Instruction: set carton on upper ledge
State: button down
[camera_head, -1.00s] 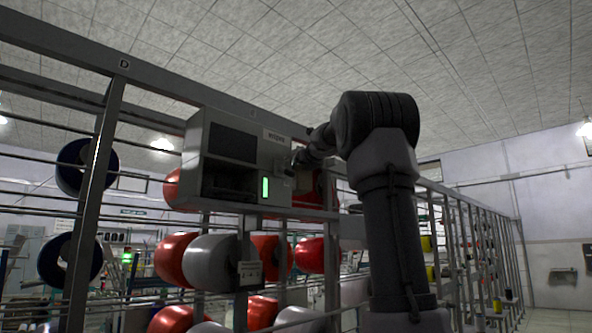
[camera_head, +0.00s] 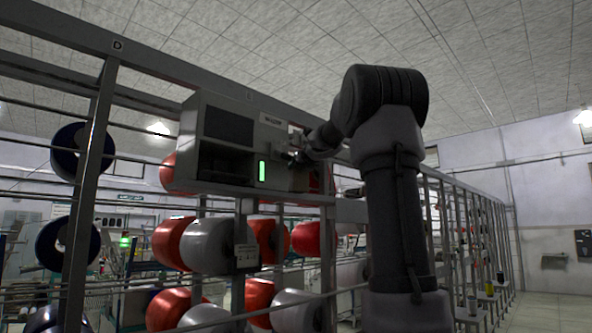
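My arm reaches up and left to the grey cabinet on the rack. My gripper (camera_head: 294,153) is small and dark at the cabinet's right side, and its fingers are too small to tell open from shut. A dull brownish boxy shape (camera_head: 304,179), perhaps the carton, shows just below the gripper, partly hidden. I cannot tell whether it is held or resting. A narrow grey ledge (camera_head: 318,199) runs along the rack under the cabinet and this shape.
The grey cabinet (camera_head: 228,127) with a dark screen and lit green strip (camera_head: 262,171) stands close left of the gripper. Red and grey bobbins (camera_head: 208,243) fill the rack below. A rack post (camera_head: 92,170) stands at left. The aisle floor (camera_head: 530,312) at right is clear.

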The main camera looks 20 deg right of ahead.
jog(key=shift+f, duration=0.5)
grip_release()
jog(key=s+r, duration=0.1)
jog(key=s, duration=0.9)
jog(key=shift+s+a+r, duration=0.25)
jog(key=shift+s+r, duration=0.05)
jog(key=shift+s, duration=0.05)
